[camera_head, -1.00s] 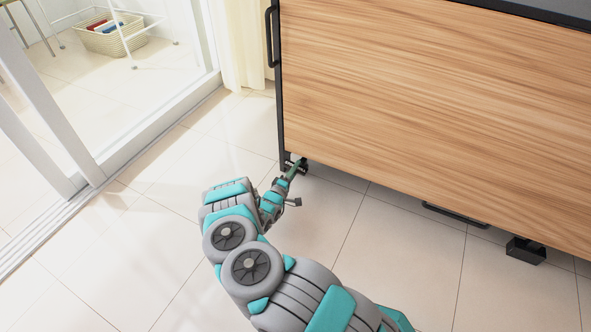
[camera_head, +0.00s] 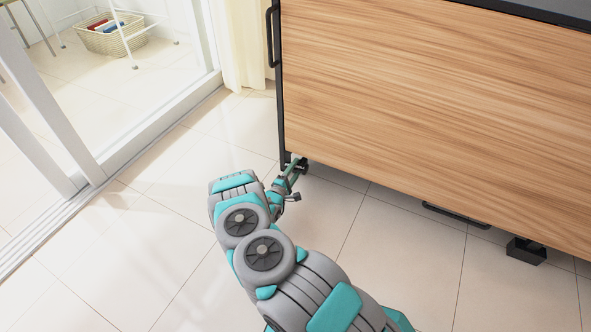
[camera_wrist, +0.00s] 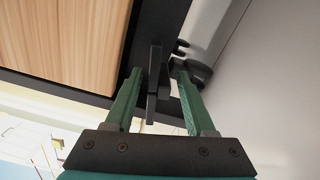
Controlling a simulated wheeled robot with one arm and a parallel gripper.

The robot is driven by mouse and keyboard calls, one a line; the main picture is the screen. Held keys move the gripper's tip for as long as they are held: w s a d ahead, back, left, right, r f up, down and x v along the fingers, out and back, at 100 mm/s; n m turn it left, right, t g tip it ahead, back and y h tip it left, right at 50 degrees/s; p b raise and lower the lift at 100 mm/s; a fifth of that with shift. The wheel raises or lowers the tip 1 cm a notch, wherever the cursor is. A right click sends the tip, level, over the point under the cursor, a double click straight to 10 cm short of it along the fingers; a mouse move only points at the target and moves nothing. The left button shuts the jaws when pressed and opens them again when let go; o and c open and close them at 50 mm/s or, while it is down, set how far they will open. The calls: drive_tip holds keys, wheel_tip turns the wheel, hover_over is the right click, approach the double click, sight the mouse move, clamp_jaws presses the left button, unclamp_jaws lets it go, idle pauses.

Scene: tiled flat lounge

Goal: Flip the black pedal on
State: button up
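The wooden-fronted cabinet (camera_head: 430,90) has a black frame, and a small black pedal (camera_head: 304,167) sits at its lower left corner by the floor. My gripper (camera_head: 294,166) is at this corner, low over the tiles. In the wrist view my gripper (camera_wrist: 157,70) has its two green fingers apart, one on each side of the pedal. I cannot tell whether either finger touches it.
A black bar (camera_head: 455,215) runs along the lower edge. A sliding glass door frame (camera_head: 50,150) and a cream curtain (camera_head: 242,45) are at the left. The tiled floor (camera_head: 150,240) is clear.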

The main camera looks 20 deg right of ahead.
drive_tip(key=shift+o, duration=0.2)
drive_tip(key=shift+v, duration=3.9)
